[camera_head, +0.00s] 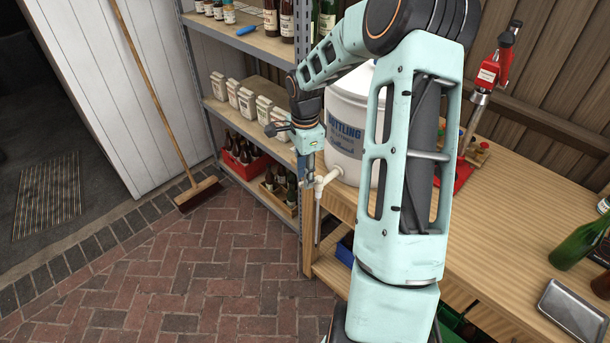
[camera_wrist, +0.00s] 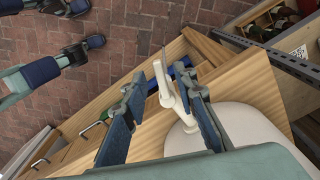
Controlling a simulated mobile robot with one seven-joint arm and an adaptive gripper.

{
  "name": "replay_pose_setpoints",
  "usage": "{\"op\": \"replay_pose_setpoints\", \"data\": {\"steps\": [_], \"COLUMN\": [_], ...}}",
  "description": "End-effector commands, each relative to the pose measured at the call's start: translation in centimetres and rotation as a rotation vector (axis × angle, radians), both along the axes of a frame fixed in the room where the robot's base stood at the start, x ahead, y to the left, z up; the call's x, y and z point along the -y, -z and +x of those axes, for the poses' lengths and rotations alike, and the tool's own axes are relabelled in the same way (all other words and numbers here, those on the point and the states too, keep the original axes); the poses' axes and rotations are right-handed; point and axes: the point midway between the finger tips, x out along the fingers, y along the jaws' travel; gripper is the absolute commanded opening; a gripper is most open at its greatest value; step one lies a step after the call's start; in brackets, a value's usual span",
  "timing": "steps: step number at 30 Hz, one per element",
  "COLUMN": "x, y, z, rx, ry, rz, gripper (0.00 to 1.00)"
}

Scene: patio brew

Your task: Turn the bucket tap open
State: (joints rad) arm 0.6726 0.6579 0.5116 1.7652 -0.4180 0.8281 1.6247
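The white bottling bucket (camera_head: 347,128) with blue lettering stands at the corner of the wooden bench, partly hidden behind my arm. Its white tap (camera_head: 328,178) sticks out low on its side, past the bench edge. In the wrist view the tap (camera_wrist: 172,98) lies between my two fingers, with its narrow handle pointing up in the picture. My gripper (camera_head: 306,174) is at the tap, pointing down. In the wrist view my gripper (camera_wrist: 160,88) is open, with a blue-padded finger on each side of the tap. The right finger is close to the tap; whether it touches I cannot tell.
A metal shelf (camera_head: 248,88) with bottles and cartons stands left of the bench. A broom (camera_head: 196,190) leans against the white wall. On the bench (camera_head: 520,222) are a red capper (camera_head: 490,72), green bottles (camera_head: 578,243) and a metal tray (camera_head: 574,312). The brick floor in front is clear.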

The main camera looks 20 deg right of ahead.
Motion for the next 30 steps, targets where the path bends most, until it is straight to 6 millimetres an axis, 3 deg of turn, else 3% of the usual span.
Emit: {"op": "replay_pose_setpoints", "data": {"steps": [12,20,30], "x": [-0.04,-0.04,-0.04], "y": [1.00,0.97,1.01], "z": [-0.01,-0.01,-0.21], "rx": [0.001,0.001,0.000], "ry": [0.000,0.000,-0.043], "rz": [0.001,0.001,0.000], "gripper": [0.26,0.00,0.00]}}
